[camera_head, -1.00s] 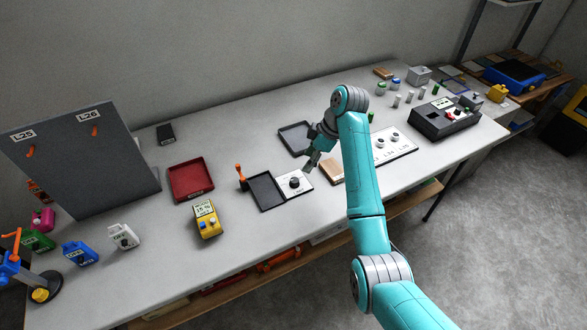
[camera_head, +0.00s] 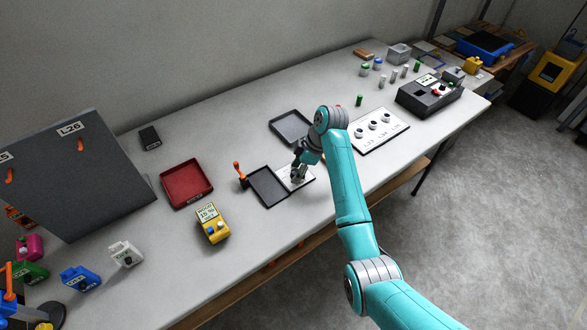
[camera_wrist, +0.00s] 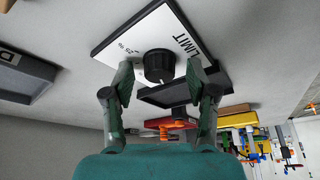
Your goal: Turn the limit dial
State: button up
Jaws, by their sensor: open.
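The limit dial is a black round knob (camera_wrist: 159,66) on a white plate marked LIMIT (camera_wrist: 182,30), seen close up in the wrist view. In the head view the white plate (camera_head: 308,179) lies on the table, and my gripper hides most of the knob. My gripper (camera_wrist: 160,82) is open, with one finger on each side of the knob. In the head view my gripper (camera_head: 298,174) is right over the plate. I cannot tell whether the fingers touch the knob.
A dark tray (camera_head: 268,187) with an orange-handled lever (camera_head: 240,173) adjoins the plate on the left. Another dark tray (camera_head: 291,128) lies behind. A yellow meter (camera_head: 212,224) and a red tray (camera_head: 187,184) are further left. A white panel with several knobs (camera_head: 378,131) is to the right.

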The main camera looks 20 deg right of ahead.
grip_shut()
jog(key=shift+m, duration=0.4)
jog(key=m, duration=0.1)
jog(key=m+t, duration=0.1)
jog(key=m, duration=0.1)
jog(key=shift+s+a+t+h, duration=0.1)
jog(key=shift+s+t+h, duration=0.05)
jog(key=shift+t+h, duration=0.2)
jog(key=shift+m+t+h, duration=0.45)
jog(key=shift+m+h, duration=0.2)
jog(key=shift+m, duration=1.85)
